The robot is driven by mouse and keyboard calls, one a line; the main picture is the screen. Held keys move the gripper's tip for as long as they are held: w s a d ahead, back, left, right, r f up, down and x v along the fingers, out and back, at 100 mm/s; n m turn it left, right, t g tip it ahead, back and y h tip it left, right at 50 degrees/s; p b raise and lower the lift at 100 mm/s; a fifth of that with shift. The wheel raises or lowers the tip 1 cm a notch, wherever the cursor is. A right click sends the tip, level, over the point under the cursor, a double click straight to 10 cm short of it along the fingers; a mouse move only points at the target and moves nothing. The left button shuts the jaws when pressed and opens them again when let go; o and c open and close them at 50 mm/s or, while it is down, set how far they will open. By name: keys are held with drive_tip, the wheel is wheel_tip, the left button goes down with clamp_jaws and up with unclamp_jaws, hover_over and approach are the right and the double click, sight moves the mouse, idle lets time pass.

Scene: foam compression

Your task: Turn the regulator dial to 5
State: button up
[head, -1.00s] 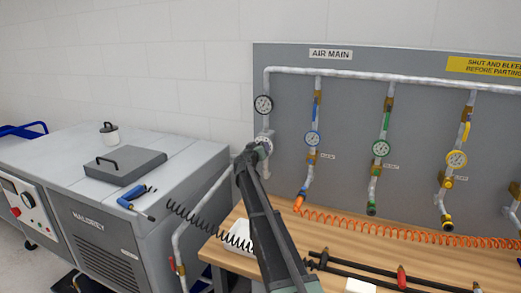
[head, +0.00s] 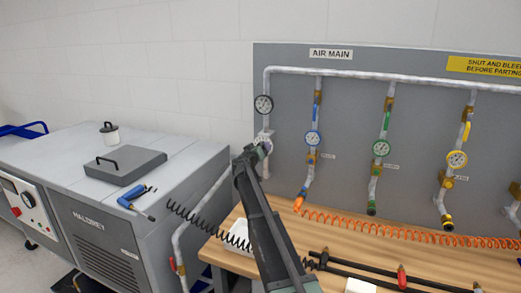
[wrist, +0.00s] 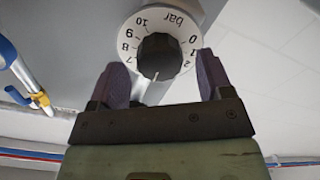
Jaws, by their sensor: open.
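The regulator dial (wrist: 129,46) is a white ring marked "bar" with a black knob (wrist: 160,55) at its centre. Numbers 0, 1, 2 show on its right and 7 to 10 on its left; the lower numbers are hidden.
The grey panel (head: 345,110) carries pipes with blue, green and yellow gauges to the right. A wooden bench (head: 340,240) below holds an orange coiled hose (head: 400,234) and black rods. A grey compressor cabinet (head: 110,225) stands at the left.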

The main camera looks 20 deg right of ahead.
drive_tip(key=v, duration=0.9)
drive_tip(key=shift+s+a, duration=0.15)
drive_tip(key=s+a+f+g+y, duration=0.2)
drive_tip(key=s+f+g, duration=0.35)
drive_tip(key=s, duration=0.55)
drive_tip(key=s+a+f+g+y, duration=0.2)
drive_tip(key=s+f+g+y, duration=0.15)
drive_tip(key=s+f, duration=0.5)
drive_tip(key=s+a+f+n+g+y, duration=0.1)
drive_tip(key=s+a+y, duration=0.2)
drive_tip(key=s+a, duration=0.4)
drive_tip(key=s+a+f+n+g+y, duration=0.2)
drive_tip(key=s+a+y, duration=0.2)
drive_tip(key=s, duration=1.1)
drive_tip(key=a, duration=0.3)
drive_tip(key=shift+s+a+g, duration=0.15)
drive_tip(key=shift+a+g, duration=0.15)
drive_tip(key=shift+a, duration=0.1)
